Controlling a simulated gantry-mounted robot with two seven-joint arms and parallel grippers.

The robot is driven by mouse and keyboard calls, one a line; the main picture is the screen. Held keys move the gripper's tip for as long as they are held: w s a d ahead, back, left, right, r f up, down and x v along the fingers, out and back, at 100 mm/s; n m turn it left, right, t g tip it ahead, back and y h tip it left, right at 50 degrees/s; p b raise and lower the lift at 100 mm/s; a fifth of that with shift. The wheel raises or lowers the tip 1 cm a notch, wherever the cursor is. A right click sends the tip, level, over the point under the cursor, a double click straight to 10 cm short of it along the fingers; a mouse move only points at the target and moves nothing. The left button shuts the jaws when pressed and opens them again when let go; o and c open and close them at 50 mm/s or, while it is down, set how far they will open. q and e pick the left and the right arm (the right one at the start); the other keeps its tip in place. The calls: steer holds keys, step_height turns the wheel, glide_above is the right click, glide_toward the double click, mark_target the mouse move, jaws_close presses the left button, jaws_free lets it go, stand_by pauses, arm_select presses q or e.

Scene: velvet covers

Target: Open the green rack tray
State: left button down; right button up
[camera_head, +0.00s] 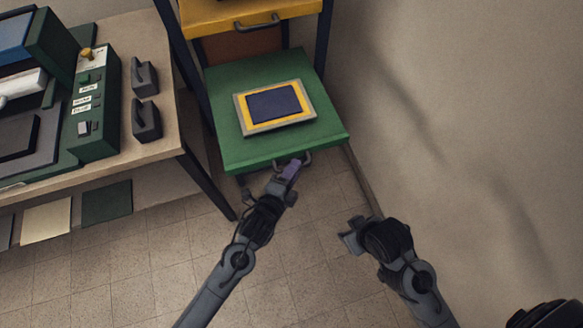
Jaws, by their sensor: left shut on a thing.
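The green rack tray (224,93) is pulled out of the dark-framed rack, toward me and below a yellow tray (262,11). A flat yellow-bordered panel with a dark blue middle (273,104) lies on it. My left gripper (292,168) is at the tray's front edge, shut on its grey handle (307,158); the gripper partly hides the handle. My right gripper (350,238) hangs over the floor, right of and nearer than the tray, touching nothing. Whether its fingers are apart is too small to tell.
A wooden workbench (158,96) with a green control box (93,115) and two black holders (146,118) stands at the left. A bare wall (450,110) runs close along the right. The tiled floor (110,265) in front is clear.

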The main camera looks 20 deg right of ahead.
arm_select(q)
steer(key=c, duration=1.1)
jaws_free()
steer(key=shift+a, duration=0.1)
steer(key=p+v, duration=0.2)
steer(key=v, duration=0.8)
steer(key=shift+s+a+r+p, duration=0.1)
steer(key=shift+s+a+p, duration=0.15)
steer(key=shift+p, duration=0.15)
steer(key=shift+d, duration=0.1)
